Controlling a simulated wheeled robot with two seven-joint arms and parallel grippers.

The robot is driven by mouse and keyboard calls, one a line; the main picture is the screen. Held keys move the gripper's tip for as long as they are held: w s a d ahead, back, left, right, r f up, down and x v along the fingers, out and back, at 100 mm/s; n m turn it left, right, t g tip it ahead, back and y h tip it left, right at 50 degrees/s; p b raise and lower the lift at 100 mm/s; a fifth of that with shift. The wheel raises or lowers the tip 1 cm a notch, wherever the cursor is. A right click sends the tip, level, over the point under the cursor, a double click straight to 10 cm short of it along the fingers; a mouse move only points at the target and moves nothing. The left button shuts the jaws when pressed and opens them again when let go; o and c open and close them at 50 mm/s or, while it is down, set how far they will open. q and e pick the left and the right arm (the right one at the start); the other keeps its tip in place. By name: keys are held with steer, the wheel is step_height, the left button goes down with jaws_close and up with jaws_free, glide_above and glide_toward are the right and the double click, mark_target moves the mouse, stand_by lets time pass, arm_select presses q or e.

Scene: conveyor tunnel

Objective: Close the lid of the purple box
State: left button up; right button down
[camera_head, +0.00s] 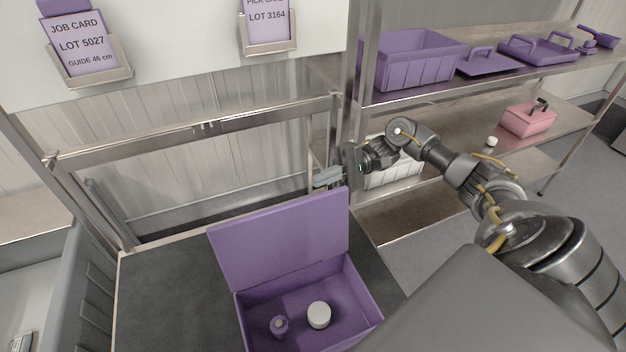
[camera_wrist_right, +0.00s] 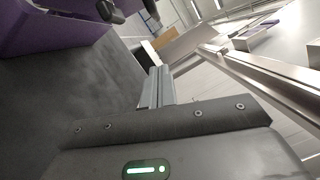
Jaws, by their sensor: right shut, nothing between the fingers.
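The purple box (camera_head: 362,288) stands on the dark belt in the head view, with its lid (camera_head: 280,238) raised upright at the back. Inside it are a white round jar (camera_head: 319,315) and a small purple item (camera_head: 279,325). My right gripper (camera_head: 326,176) is behind the lid, just above its top right corner, with its fingers pointing left. It is shut and empty; I cannot tell whether it touches the lid. In the right wrist view, the shut fingers (camera_wrist_right: 156,88) are in the middle and purple surfaces of the box (camera_wrist_right: 50,30) show at upper left. My left gripper is not in view.
A metal frame rail (camera_head: 200,130) runs behind the belt (camera_head: 165,290), with an upright post beside my right gripper. The belt left of the box is clear.

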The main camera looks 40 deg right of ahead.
steer(key=s+a+r+p, duration=0.2)
steer(key=s+a+p, duration=0.1)
steer(key=a+p, duration=0.4)
steer(key=a, duration=0.2)
steer(key=shift+a, duration=0.4)
steer(key=shift+r, duration=0.1)
